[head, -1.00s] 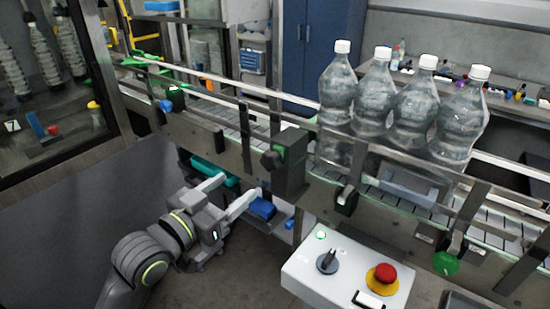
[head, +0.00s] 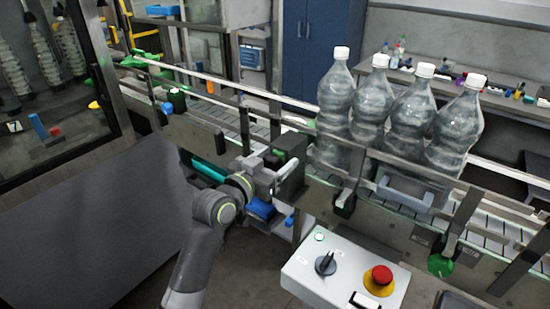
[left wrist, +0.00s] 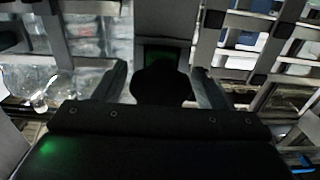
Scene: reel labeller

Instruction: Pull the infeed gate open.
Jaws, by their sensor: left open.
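The infeed gate appears to be the dark block (head: 292,146) mounted on the near side of the conveyor, left of the bottles. Its round dark knob (left wrist: 162,84) shows in the left wrist view, in front of a grey post with a green patch. My left gripper (head: 274,174) is at the block, and its wrist covers the knob in the head view. In the left wrist view my left gripper (left wrist: 163,90) is open, with one finger on each side of the knob. I cannot tell whether the fingers touch it. My right gripper is not in view.
Several clear bottles (head: 402,115) stand on the conveyor (head: 490,232) right of the block. A control box (head: 345,268) with a red button (head: 379,280) stands in front. A blue bin (head: 262,208) sits below my left wrist. Glass-fronted machinery stands at left.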

